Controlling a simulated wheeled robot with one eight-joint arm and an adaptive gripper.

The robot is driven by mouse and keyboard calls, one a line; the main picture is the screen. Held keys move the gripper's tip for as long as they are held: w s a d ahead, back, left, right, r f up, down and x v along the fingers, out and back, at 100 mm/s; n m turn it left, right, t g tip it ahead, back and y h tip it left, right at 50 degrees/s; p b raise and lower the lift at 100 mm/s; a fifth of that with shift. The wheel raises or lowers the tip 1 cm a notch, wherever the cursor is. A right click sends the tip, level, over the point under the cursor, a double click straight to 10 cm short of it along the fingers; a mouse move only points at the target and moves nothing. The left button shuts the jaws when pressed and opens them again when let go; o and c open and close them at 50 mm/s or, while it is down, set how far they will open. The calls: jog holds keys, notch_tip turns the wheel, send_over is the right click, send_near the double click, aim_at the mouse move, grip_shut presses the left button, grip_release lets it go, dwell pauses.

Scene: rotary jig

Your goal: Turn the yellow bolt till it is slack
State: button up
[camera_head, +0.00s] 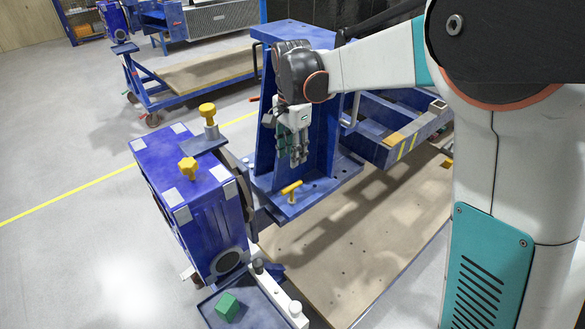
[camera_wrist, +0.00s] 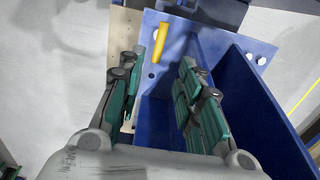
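Several yellow parts show in the head view. A yellow T-handled bolt (camera_head: 291,190) stands on the foot plate of the blue angle bracket (camera_head: 325,150). A yellow knob bolt (camera_head: 188,168) sits on top of the blue box, and a taller yellow-headed bolt (camera_head: 208,112) with a steel shank stands behind it. I cannot tell which one the task names. My gripper (camera_head: 298,158) points down above the T-handled bolt, apart from it. In the wrist view the gripper (camera_wrist: 165,68) is open and empty, and the yellow bar (camera_wrist: 160,42) shows beyond its fingertips.
The blue box (camera_head: 210,215) stands left of the bracket. A tray (camera_head: 258,310) holding a green cube (camera_head: 227,307) lies at the front. The bracket's upright walls stand close beside my gripper. A wooden platform (camera_head: 340,270) spreads to the right, with open grey floor at left.

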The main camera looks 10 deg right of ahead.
aim_at(292, 186)
notch_tip(292, 186, down, 14)
jog(key=b, duration=0.3)
jog(key=shift+r+b, duration=0.1)
jog(key=shift+b, duration=0.3)
grip_shut()
